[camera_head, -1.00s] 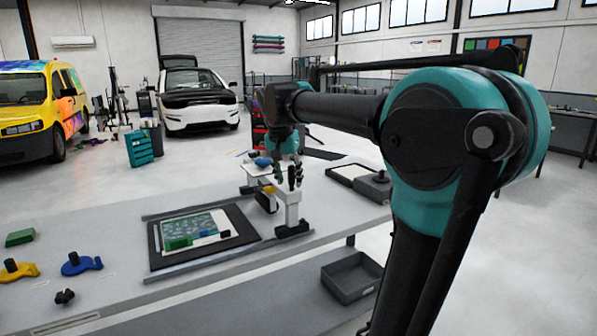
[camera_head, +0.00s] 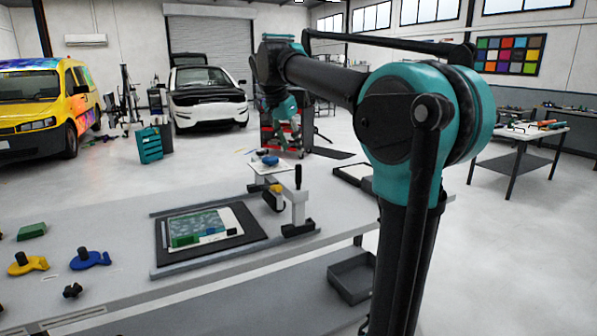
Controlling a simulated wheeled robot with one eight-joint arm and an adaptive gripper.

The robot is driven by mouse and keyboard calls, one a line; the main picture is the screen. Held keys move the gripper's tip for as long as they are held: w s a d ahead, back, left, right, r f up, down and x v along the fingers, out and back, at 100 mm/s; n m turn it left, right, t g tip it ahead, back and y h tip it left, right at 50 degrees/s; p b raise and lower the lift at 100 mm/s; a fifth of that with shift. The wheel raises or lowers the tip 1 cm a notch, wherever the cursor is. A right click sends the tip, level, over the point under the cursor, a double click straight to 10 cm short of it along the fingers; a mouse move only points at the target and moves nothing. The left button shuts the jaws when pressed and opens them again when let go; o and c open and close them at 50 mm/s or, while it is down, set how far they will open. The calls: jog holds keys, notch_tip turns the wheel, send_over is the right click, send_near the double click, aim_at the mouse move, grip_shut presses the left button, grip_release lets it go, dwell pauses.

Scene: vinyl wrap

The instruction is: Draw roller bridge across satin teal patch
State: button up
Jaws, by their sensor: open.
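The roller bridge (camera_head: 299,208) stands at the right end of the black-framed board (camera_head: 163,250). It has pale grey posts, a dark foot and an upright black handle (camera_head: 298,177). The teal patch (camera_head: 207,219) lies flat on the board, left of the bridge, with a pale border. A green block and a small blue block sit at its front edge. My gripper (camera_head: 290,148) is above and slightly behind the bridge handle, apart from it and empty. Its fingers are small and dark against the red cabinet behind.
A rail (camera_head: 235,255) runs along the board's front. A blue tool (camera_head: 88,259), a yellow tool (camera_head: 27,263), a black knob (camera_head: 72,290) and a green block (camera_head: 32,231) lie at the left. A grey bin (camera_head: 352,278) sits lower, at the right.

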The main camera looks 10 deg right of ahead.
aim_at(297, 165)
jog(key=x, duration=1)
jog(key=shift+f, duration=0.3)
jog(key=shift+c, duration=0.3)
grip_shut()
